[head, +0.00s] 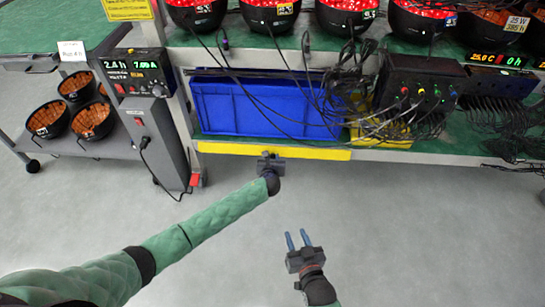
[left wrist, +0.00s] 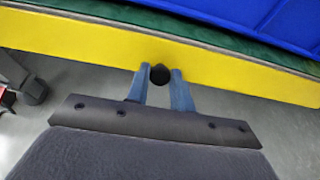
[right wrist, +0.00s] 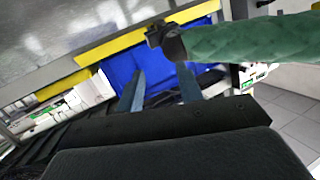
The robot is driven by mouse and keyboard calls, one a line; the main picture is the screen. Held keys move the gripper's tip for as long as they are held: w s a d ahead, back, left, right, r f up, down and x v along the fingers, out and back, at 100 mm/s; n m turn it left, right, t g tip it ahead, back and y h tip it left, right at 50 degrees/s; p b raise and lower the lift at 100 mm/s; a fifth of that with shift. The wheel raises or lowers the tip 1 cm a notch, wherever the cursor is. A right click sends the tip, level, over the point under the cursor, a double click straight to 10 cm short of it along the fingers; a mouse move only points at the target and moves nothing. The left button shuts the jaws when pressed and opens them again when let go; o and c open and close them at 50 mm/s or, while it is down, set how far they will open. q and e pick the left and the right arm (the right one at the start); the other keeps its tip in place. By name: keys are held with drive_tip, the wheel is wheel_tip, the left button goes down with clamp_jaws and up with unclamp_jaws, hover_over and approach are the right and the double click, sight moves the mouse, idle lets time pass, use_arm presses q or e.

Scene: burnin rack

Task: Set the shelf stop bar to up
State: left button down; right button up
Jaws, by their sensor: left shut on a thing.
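The stop bar (head: 315,153) is a long yellow bar along the front edge of the lower shelf. In the left wrist view the bar (left wrist: 80,45) runs across the picture, with a round black knob (left wrist: 160,74) on its face. My left gripper (head: 270,158) is at the bar, left of its middle. In the left wrist view its blue fingers (left wrist: 161,80) are shut on the black knob. My right gripper (head: 297,241) is open and empty over the floor, well in front of the bar. Its spread blue fingers show in the right wrist view (right wrist: 160,90).
A blue bin (head: 255,112) stands on the lower shelf behind the bar. Black cables hang in front of it from a black box (head: 420,85). A grey control unit (head: 150,120) stands on the left. The floor (head: 420,230) in front is clear.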

use_arm(q)
drive_tip(key=shift+s+r+p, duration=0.1)
drive_tip(key=shift+p, duration=0.85)
drive_tip(key=shift+g, duration=0.3)
use_arm(e)
drive_tip(key=s+d+f+g+h, duration=0.1)
drive_tip(key=s+f+g, duration=0.3)
drive_tip(key=s+f, duration=0.4)
drive_tip(key=s+d+f+g, duration=0.1)
drive_tip(key=s+f+g, duration=0.35)
drive_tip(key=f, duration=0.55)
use_arm(q)
drive_tip(key=shift+r+g+p, duration=0.2)
drive_tip(key=shift+g+p, duration=0.1)
drive_tip(key=shift+p, duration=1.3)
drive_tip(key=c, duration=2.2)
unclamp_jaws()
drive_tip(key=shift+s+r+g+p, duration=0.1)
drive_tip(key=shift+r+g+p, duration=0.25)
drive_tip(key=shift+p, duration=1.6)
drive_tip(key=c, duration=2.2)
unclamp_jaws()
drive_tip(key=g+p, duration=0.1)
drive_tip(key=p, duration=0.2)
use_arm(e)
wheel_tip(320, 180, up, 21)
drive_tip(key=w, duration=0.1)
drive_tip(key=shift+a+r+g, duration=0.15)
drive_tip(key=shift+a+g, duration=0.2)
